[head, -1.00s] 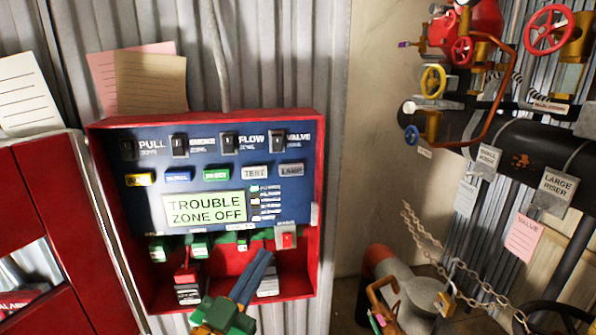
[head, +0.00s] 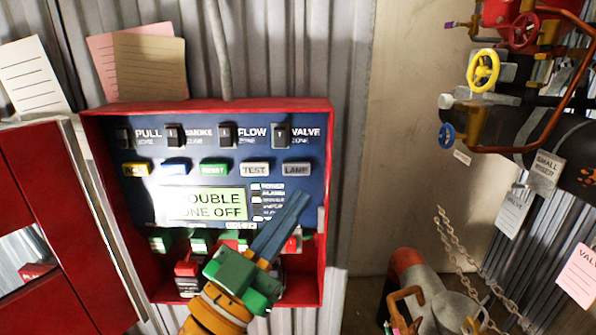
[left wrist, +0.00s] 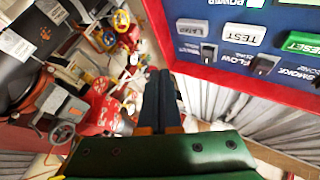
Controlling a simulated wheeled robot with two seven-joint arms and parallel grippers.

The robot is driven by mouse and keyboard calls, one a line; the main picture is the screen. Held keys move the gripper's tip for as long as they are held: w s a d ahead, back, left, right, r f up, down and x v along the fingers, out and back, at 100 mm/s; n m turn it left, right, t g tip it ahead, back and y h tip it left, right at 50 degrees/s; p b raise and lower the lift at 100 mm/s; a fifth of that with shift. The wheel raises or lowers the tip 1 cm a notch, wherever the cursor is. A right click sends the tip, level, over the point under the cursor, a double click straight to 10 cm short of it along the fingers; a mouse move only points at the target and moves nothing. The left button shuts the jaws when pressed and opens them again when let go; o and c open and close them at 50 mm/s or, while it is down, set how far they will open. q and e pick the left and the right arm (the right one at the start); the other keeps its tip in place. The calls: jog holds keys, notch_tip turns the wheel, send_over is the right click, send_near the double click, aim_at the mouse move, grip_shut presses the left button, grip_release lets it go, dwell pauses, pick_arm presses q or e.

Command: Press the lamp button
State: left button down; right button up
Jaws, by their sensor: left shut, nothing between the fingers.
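The lamp button (head: 296,169) is a grey key labelled LAMP at the right end of the button row on the blue panel. It also shows in the left wrist view (left wrist: 193,28), upside down beside the TEST button. My left gripper (head: 303,197), green with blue fingers, is shut and empty. Its fingertips show just below the lamp button in the head view. In the left wrist view its fingers (left wrist: 161,75) point past the panel's edge, apart from the button. My right gripper is not in view.
The red alarm box (head: 327,210) frames the panel with a raised rim. The TEST button (head: 254,169) sits left of the lamp button, with zone switches above. Pipes and a yellow valve wheel (head: 483,70) stand at the right. A red cabinet (head: 60,220) is at the left.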

aim_at(304, 165)
pick_arm(q)
jog(key=shift+w, duration=2.95)
jog(key=shift+a, duration=0.1)
jog(key=shift+w, duration=0.4)
jog(key=shift+w, duration=0.5)
jog(key=shift+s, duration=0.15)
dwell(0.3)
jog(key=shift+s, duration=0.7)
